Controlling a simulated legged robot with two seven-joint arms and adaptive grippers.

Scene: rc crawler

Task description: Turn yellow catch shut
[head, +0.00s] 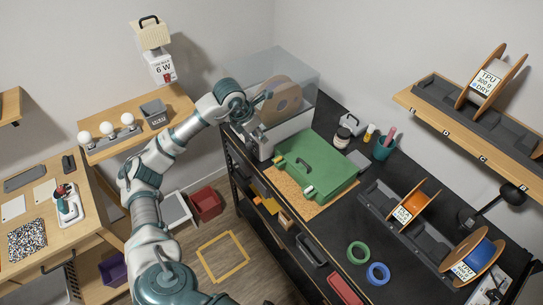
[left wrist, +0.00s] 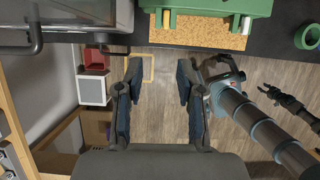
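The green case (head: 318,166) lies closed on a cork mat (head: 289,193) on the black bench. In the left wrist view the case (left wrist: 205,7) shows at the top edge. A yellow catch (left wrist: 167,19) hangs on its front, with a paler catch (left wrist: 246,24) farther right. Their exact positions are hard to tell. My left gripper (head: 262,98) is in front of the clear-lidded spool box, apart from the case. In its wrist view the gripper (left wrist: 160,82) is open and empty.
The clear-lidded box (head: 279,137) with a spool stands behind the case. A teal cup (head: 384,148) and jars are at the back. Orange (head: 409,212) and blue (head: 467,261) spools, green (head: 358,252) and blue (head: 378,274) rings lie right. Floor is open before the bench.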

